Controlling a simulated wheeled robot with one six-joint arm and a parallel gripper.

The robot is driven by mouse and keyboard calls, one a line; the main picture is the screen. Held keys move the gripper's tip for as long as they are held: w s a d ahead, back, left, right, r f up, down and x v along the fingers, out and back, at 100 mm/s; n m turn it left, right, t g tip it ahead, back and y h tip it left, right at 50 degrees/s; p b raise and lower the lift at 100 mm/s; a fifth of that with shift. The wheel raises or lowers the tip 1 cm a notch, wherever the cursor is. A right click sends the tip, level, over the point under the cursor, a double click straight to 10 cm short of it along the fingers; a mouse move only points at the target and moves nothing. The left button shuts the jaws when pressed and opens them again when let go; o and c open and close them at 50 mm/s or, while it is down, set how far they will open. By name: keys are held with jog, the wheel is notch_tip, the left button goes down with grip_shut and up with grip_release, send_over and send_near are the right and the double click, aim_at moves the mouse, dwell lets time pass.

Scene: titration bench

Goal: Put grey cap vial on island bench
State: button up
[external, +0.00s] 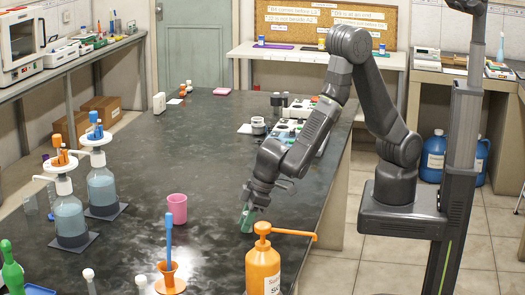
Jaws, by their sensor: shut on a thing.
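My gripper (251,204) points down over the right side of the island bench (200,140), a long dark-topped bench. It is shut on a small green vial (246,222), held upright or nearly so. The fingers hide the vial's upper part, so I cannot make out its cap colour. The vial's lower end is at or just above the bench top; I cannot tell whether it touches.
An orange pump bottle (263,268) stands close in front of my gripper. A pink cup (177,208) stands to its left, and an orange holder with a blue stick (170,275) in front. A rack (295,125) stands behind. The bench middle is clear.

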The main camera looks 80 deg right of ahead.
jog(key=shift+f+b, duration=0.15)
jog(key=shift+b, duration=0.15)
jog(key=o, duration=1)
jog(key=shift+r+p, duration=0.3)
jog(key=shift+r, duration=0.25)
jog(key=shift+o, duration=0.3)
jog(key=v, duration=1.1)
jog(key=shift+s+d, duration=0.2)
